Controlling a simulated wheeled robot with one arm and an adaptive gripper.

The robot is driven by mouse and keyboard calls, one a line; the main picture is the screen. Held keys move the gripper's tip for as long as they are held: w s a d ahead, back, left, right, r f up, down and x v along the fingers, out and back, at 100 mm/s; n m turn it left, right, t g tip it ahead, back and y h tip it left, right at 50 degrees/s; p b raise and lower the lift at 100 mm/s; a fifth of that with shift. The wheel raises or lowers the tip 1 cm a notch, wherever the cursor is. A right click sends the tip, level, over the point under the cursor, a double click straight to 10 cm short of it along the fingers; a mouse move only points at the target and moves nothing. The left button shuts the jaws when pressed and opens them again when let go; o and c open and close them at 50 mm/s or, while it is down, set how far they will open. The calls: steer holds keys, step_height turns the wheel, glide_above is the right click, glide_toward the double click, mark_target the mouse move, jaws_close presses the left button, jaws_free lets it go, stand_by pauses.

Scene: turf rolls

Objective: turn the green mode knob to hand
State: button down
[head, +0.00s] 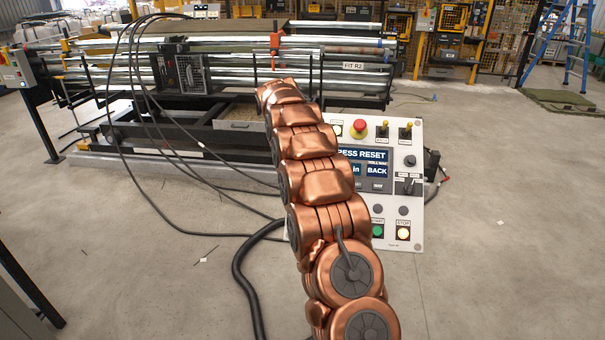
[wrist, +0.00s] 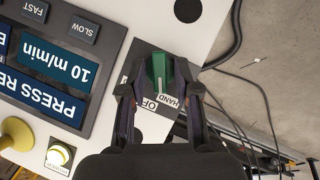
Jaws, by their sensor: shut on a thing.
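The green mode knob (wrist: 159,72) is in the middle of the wrist view, on the light panel face. My gripper (wrist: 155,80) has a finger on each side of it and is shut on it. Upside-down HAND (wrist: 168,101) and OFF (wrist: 150,103) labels lie beside the knob, near my fingers. The knob's ridge runs roughly up and down in this view; I cannot tell exactly which label it points to. In the head view the control panel (head: 416,226) stands upright, and my copper arm hides its left side, with the knob and gripper.
The panel has a display (head: 362,154) reading PRESS RESET, a red stop button (head: 358,128), and green (head: 378,230) and white (head: 403,232) lit buttons. Black cables (head: 165,190) loop from the roller machine (head: 215,130) behind. The concrete floor at right is mostly clear.

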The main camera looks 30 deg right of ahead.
steer(key=shift+a+f+n+h, duration=0.15)
steer(key=shift+n+h, duration=0.3)
steer(key=shift+n, duration=0.35)
steer(key=shift+d+f+n+h, duration=0.1)
steer(key=shift+n+h, duration=0.35)
steer(key=shift+n, duration=0.35)
steer(key=c, duration=1.2)
jaws_free()
steer(key=shift+f, duration=0.1)
steer(key=shift+o, duration=0.2)
steer(key=shift+r, duration=0.2)
steer(key=v, duration=1.2)
steer(key=shift+w, duration=0.25)
